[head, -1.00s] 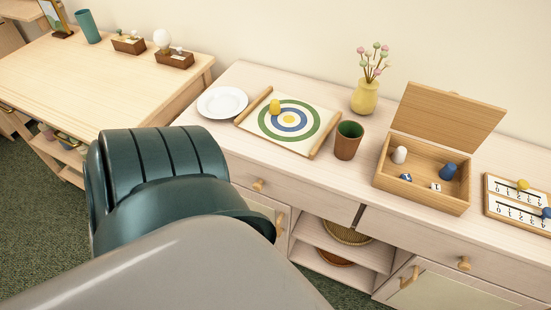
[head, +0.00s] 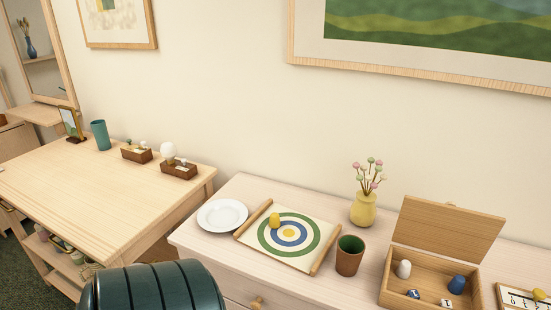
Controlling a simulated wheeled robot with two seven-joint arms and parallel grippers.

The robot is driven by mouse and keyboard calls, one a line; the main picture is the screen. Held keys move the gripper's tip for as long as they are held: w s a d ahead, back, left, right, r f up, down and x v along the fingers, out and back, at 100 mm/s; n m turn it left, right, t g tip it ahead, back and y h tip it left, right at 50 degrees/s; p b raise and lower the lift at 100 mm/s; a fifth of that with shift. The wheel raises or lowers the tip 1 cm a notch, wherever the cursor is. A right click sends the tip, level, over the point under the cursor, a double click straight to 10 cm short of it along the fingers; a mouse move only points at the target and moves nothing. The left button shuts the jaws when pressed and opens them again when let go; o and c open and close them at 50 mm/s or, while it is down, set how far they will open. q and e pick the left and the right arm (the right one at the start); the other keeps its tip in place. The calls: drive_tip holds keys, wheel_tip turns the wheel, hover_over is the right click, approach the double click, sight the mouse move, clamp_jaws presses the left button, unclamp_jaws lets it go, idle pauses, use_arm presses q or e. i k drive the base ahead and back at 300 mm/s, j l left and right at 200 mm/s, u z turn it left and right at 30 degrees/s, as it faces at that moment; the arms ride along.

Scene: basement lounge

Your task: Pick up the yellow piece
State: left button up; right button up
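The yellow piece (head: 275,220) is a small rounded peg. It stands upright on the target board (head: 318,222), on the upper left part of the ringed pattern. The board has wooden rolls at its left and right ends and lies on the pale sideboard. Another yellow piece (head: 539,294) shows at the right edge on a numbered score board (head: 510,296). Neither of my grippers is in view.
A white plate (head: 222,214) lies left of the board. A brown cup (head: 349,256) with a green inside and a yellow vase (head: 363,210) stand to its right. An open wooden box (head: 393,291) holds a white piece, a blue piece and dice. A desk (head: 95,185) stands at left.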

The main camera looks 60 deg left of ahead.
sight(274, 220)
drive_tip(key=i+j, duration=0.2)
drive_tip(key=i, duration=0.25)
drive_tip(key=u, duration=2.15)
